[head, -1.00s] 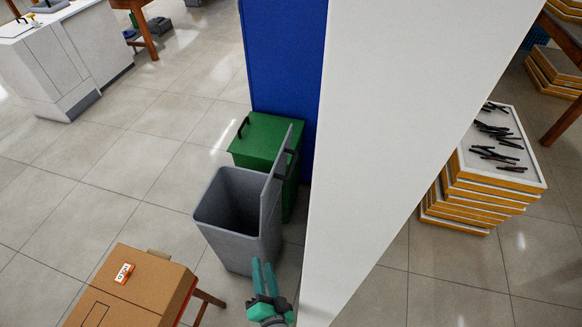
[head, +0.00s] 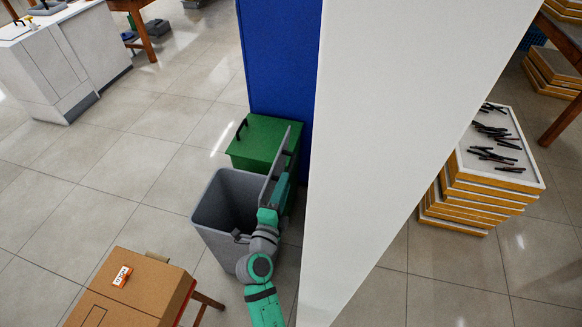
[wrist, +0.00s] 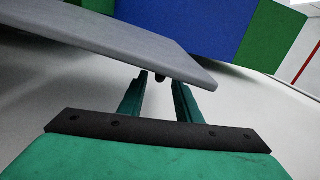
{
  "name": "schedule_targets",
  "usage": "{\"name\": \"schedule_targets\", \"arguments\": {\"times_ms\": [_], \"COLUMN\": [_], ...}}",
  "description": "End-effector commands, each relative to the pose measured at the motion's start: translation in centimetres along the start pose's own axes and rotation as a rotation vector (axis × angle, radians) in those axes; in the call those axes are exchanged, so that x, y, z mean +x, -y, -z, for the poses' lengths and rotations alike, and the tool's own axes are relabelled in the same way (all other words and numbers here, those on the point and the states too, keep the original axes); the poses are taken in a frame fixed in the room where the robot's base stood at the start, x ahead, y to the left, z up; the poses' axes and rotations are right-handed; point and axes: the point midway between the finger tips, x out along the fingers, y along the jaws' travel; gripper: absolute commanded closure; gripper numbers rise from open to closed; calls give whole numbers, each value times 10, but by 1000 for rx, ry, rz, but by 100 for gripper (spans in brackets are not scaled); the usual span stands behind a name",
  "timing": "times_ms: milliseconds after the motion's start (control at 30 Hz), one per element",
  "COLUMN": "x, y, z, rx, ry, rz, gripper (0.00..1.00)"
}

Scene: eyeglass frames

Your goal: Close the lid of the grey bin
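The grey bin (head: 210,207) stands on the floor left of the white wall, with its mouth open. Its grey lid (head: 275,161) stands up, nearly vertical, on the bin's right side. My gripper (head: 284,186) is on the right of the lid, between it and the white wall, partly hidden by the lid. In the wrist view, the lid's grey panel (wrist: 120,45) crosses in front of my fingers (wrist: 160,88), which are apart with nothing held between them. I cannot tell whether they touch the lid.
A green bin (head: 262,140) stands right behind the grey bin, against a blue panel (head: 280,60). The white wall (head: 380,150) is close on the right. A cardboard box (head: 135,290) on a stand is at front left. Open floor (head: 110,180) lies left.

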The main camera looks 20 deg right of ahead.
Motion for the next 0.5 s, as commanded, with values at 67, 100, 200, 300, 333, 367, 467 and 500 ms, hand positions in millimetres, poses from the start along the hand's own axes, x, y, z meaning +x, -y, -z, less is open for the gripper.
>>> {"name": "schedule_targets", "arguments": {"times_ms": [67, 100, 200, 300, 333, 367, 467, 500], "x": [16, 23, 41, 56, 60, 63, 72, 75], "y": [1, 0, 0, 0, 0, 0, 0, 0], "z": [0, 0, 0, 0, 0, 0, -1, -1], "rx": [0, 1, -1, 0, -1, -1, 0, 0], "ry": [-2, -1, -1, 0, 0, 0, 2, 2], "rz": [0, 0, -1, 0, 0, -1, 0, 0], "gripper": [69, 69, 69, 69, 69, 69, 69, 69]}}
